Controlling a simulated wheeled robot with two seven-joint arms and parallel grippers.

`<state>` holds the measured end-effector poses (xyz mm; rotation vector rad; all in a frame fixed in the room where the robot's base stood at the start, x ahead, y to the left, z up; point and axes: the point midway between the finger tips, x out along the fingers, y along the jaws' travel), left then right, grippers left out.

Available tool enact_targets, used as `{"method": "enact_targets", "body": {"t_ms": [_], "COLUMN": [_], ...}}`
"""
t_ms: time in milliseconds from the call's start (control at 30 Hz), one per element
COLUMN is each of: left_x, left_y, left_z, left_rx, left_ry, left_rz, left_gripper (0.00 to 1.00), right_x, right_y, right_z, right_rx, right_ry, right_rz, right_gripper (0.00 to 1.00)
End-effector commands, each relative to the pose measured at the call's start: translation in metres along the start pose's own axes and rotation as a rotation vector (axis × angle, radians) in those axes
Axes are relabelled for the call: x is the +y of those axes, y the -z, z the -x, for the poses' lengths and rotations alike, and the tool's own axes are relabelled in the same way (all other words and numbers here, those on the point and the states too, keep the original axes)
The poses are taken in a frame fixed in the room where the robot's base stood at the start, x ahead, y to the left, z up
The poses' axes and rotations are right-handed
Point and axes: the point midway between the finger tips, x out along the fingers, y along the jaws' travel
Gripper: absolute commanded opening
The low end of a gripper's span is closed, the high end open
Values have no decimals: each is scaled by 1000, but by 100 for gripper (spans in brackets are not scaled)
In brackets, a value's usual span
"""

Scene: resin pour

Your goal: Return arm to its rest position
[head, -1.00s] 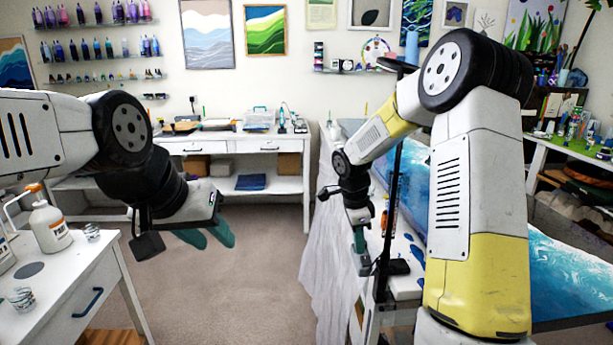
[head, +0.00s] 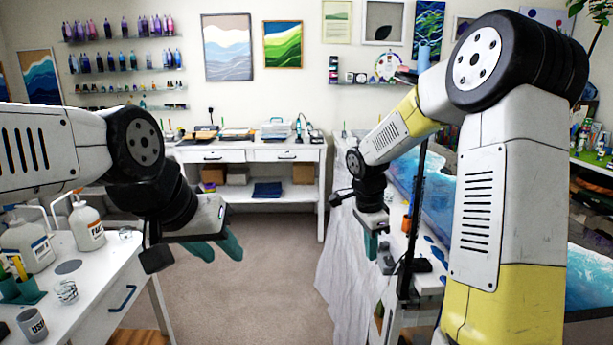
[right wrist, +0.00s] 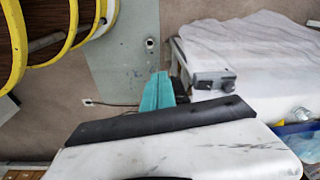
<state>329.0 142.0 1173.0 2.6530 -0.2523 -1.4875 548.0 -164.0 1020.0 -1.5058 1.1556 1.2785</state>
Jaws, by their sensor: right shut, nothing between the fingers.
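My right arm (head: 490,200) rises at the right of the head view and bends forward and down. Its gripper (head: 371,245) hangs fingers down beside the draped table at right, shut and empty. In the right wrist view its teal fingers (right wrist: 158,92) lie together above the floor, left of the white cloth. My left arm (head: 50,150) reaches in from the left. Its gripper (head: 215,248) is over open carpet, with its two teal fingers apart and nothing seen between them.
The right table holds a blue-and-white resin panel (head: 590,272) and a white cloth (head: 345,260) drapes its side. A white table (head: 110,290) at left carries bottles and cups. A white workbench (head: 250,153) stands at the back. The carpet (head: 250,300) between is clear.

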Motion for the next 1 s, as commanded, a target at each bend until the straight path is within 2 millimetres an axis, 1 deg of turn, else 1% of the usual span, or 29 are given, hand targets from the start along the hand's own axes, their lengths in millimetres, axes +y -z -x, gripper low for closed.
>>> {"method": "enact_targets", "body": {"t_ms": [33, 167, 267, 367, 400, 467, 500, 567, 600, 700, 800, 900, 1000], "left_x": [0, 0, 0, 0, 0, 0, 0, 0, 0, 0, 0, 0, 0], "left_y": [0, 0, 0, 0, 0, 0, 0, 0, 0, 0, 0, 0, 0], "left_z": [0, 0, 0, 0, 0, 0, 0, 0, 0, 0, 0, 0, 0], "left_rx": [0, 0, 0, 0, 0, 0, 0, 0, 0, 0, 0, 0, 0], "left_ry": [0, 0, 0, 0, 0, 0, 0, 0, 0, 0, 0, 0, 0], "left_rz": [0, 0, 0, 0, 0, 0, 0, 0, 0, 0, 0, 0, 0], "left_gripper": [36, 36, 36, 36, 36, 36, 36, 36, 36, 36, 36, 36, 36], "right_x": [4, 19, 34, 56, 67, 85, 97, 115, 127, 155, 177, 192, 200], "right_y": [1, 0, -1, -3, -5, -8, -11, -15, -19, -28, -37, -43, -48], "right_z": [10, 34, 55, 81, 93, 109, 118, 131, 138, 152, 160, 165, 167], "right_rx": [1, -1, -2, 3, 6, 15, 22, 37, 49, 87, 130, 171, 196], "right_ry": [16, 52, 91, 145, 173, 217, 249, 298, 333, 416, 492, 548, 580], "right_rz": [33, 141, 244, 380, 446, 550, 623, 730, 801, 970, 1112, 1216, 1279], "right_gripper": [0, 0, 0, 0, 0, 0, 0, 0, 0, 0, 0, 0, 0]}}
